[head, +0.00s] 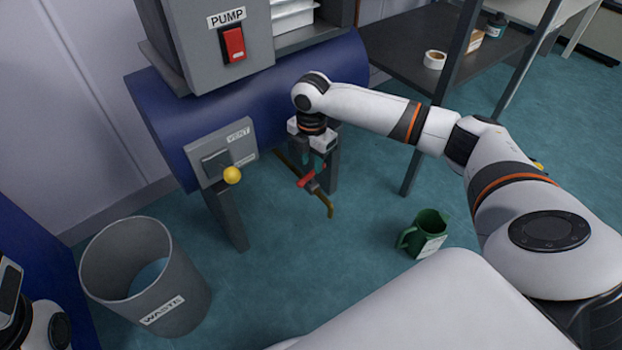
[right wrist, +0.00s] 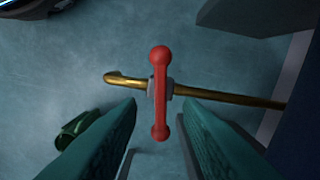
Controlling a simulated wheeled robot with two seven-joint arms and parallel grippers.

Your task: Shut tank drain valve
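The drain valve has a red bar handle (head: 306,180) on a brass pipe (head: 327,204) under the blue tank (head: 160,110). In the right wrist view the red handle (right wrist: 160,80) lies crosswise to the brass pipe (right wrist: 235,98). My right gripper (head: 312,163) is over the valve. In its wrist view the right gripper (right wrist: 157,105) is open, with its teal fingers apart on either side of the handle's lower end. I cannot tell whether a finger touches it. Part of my left arm shows at the lower left edge; its gripper's opening is unclear.
A grey waste bin (head: 185,300) stands at left. A green jug (head: 427,232) is on the floor right of the valve. A vent panel (head: 208,150) with a yellow knob (head: 232,175) and a red pump switch (head: 234,44) are on the machine. A dark shelf (head: 400,50) stands at right.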

